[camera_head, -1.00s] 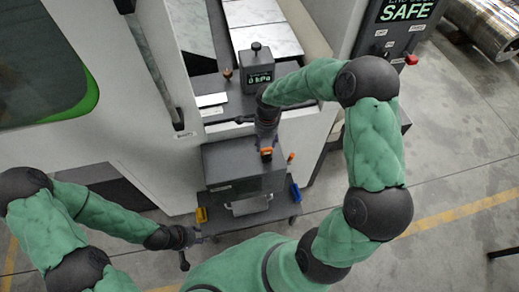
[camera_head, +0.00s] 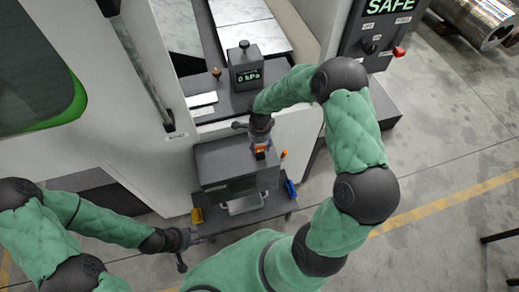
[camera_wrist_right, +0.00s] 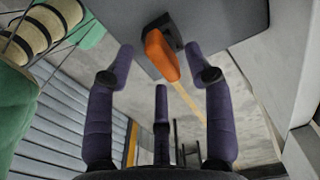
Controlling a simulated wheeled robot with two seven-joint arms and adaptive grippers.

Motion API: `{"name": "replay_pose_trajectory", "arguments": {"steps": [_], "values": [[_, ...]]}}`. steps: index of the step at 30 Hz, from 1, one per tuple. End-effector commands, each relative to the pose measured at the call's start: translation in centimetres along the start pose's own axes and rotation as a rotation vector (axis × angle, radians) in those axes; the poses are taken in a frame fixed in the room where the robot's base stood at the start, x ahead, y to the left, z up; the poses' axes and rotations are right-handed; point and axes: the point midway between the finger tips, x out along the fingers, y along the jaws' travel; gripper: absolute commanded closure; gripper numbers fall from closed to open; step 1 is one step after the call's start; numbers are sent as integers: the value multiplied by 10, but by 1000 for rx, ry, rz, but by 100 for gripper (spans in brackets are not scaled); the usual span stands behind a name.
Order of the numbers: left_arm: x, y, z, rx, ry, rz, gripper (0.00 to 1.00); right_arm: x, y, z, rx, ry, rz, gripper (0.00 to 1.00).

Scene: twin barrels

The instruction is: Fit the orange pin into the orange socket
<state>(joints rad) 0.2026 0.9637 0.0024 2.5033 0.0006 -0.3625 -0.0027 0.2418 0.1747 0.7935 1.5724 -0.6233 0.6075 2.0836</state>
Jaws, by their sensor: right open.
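An orange piece (camera_wrist_right: 162,57) stands out from a dark square mount on a grey surface in the right wrist view. It lies between the spread fingers of my right gripper (camera_wrist_right: 161,76), which is open around it without visible contact. A smaller orange part (camera_head: 284,154) is at the box's right side. I cannot tell which is pin or socket. My left gripper (camera_head: 184,246) is at the lower left, its opening unclear.
A yellow part (camera_head: 197,215) and a blue part (camera_head: 290,188) are at the box's lower sides. A gauge reading 0 kPa (camera_head: 247,76) stands behind the box. A control panel (camera_head: 385,35) is at upper right.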

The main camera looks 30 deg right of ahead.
Motion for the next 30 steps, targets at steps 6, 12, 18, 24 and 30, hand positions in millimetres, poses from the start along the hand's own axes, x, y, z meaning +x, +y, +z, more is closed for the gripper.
{"name": "replay_pose_trajectory", "arguments": {"steps": [6, 12, 18, 24, 30], "values": [[0, 0, 0, 0, 0, 0, 60, 26, 1, 0, 0, 0, 1, 47], [0, 0, 0, 0, 0, 0, 60, 26, 1, 0, 0, -1, -1, 47], [0, 0, 0, 0, 0, 0, 60, 26, 1, 0, 0, -1, 0, 100], [0, 0, 0, 0, 0, 0, 60, 26, 1, 0, 0, 0, 0, 100], [0, 0, 0, 0, 0, 0, 60, 26, 1, 0, 0, 0, 0, 100]]}}
